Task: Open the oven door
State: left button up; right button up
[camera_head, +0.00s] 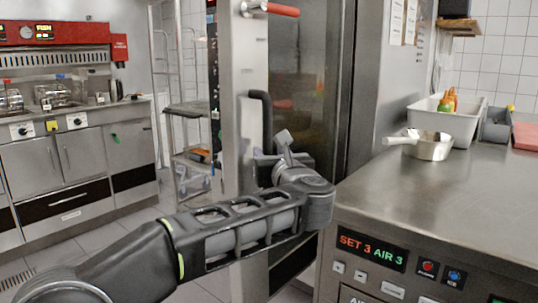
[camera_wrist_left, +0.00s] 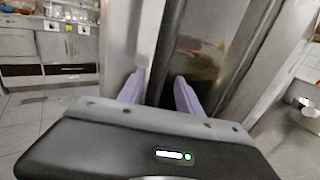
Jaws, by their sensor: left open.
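The oven door (camera_head: 298,85) is a tall panel with dark glass and a pale steel edge. It stands upright in the middle of the head view; I cannot tell whether it is ajar. Its black vertical handle (camera_head: 261,115) sits on the steel edge. The door glass (camera_wrist_left: 210,42) also fills the middle of the left wrist view. My left gripper (camera_head: 274,152) is at the lower part of the handle, partly hidden by its own wrist. In the wrist view its two pale fingers (camera_wrist_left: 158,94) are apart, with the dark bar between or just beyond them. My right gripper is not in view.
A steel counter (camera_head: 440,190) with a control panel (camera_head: 385,262) stands at the right, bearing a pan (camera_head: 430,150) and a white bin (camera_head: 450,120). A rack trolley (camera_head: 190,110) stands behind the door at the left. Fryers (camera_head: 60,165) line the left wall, with open tiled floor before them.

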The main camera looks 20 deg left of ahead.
pick_arm(q)
jog(key=shift+a, duration=0.1)
jog(key=shift+s, duration=0.1)
jog(key=v, duration=0.7)
jog(key=shift+s+d, duration=0.3)
